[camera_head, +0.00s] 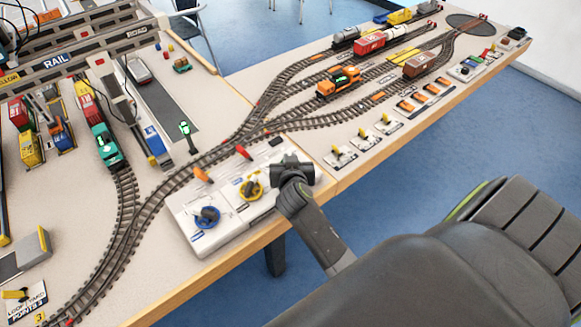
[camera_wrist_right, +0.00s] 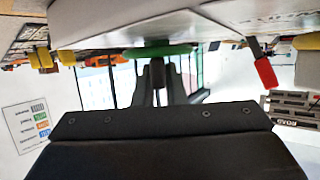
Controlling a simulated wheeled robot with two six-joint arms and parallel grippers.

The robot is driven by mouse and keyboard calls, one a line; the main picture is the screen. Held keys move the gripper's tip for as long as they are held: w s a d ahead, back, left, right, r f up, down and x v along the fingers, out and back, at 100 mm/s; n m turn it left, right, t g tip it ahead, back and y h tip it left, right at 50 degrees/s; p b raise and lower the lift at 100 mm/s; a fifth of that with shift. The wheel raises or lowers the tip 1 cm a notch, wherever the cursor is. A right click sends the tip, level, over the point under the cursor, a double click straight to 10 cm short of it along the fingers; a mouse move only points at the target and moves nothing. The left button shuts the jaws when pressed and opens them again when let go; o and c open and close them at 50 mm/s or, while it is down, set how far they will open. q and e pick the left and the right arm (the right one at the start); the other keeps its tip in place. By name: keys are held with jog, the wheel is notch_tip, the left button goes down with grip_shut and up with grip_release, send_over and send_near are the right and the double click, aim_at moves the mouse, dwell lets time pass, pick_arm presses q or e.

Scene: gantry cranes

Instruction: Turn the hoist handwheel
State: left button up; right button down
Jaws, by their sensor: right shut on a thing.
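The control panel (camera_head: 215,228) at the table's front edge carries a blue handwheel (camera_head: 207,217) and a yellow handwheel (camera_head: 251,187). My right gripper (camera_head: 291,176) is at the panel's right end, beside the yellow wheel, and covers what is under it in the head view. In the right wrist view a green handwheel (camera_wrist_right: 158,51) is at the tips of the right gripper (camera_wrist_right: 158,72), which is shut on its rim or hub; I cannot tell which part. I cannot read which wheel is labelled hoist. My left gripper is not in view.
An orange lever (camera_head: 202,174) and a red lever (camera_head: 243,152) stand behind the wheels on the panel; a red lever (camera_wrist_right: 265,71) also shows in the right wrist view. Tracks, trains and a rail gantry (camera_head: 75,60) fill the table. Open floor lies in front.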

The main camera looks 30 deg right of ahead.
jog(key=shift+m+g+h+b, duration=0.8)
jog(key=shift+m+h+b, duration=0.3)
jog(key=shift+m+b, duration=0.15)
jog(key=c, duration=1.5)
grip_release()
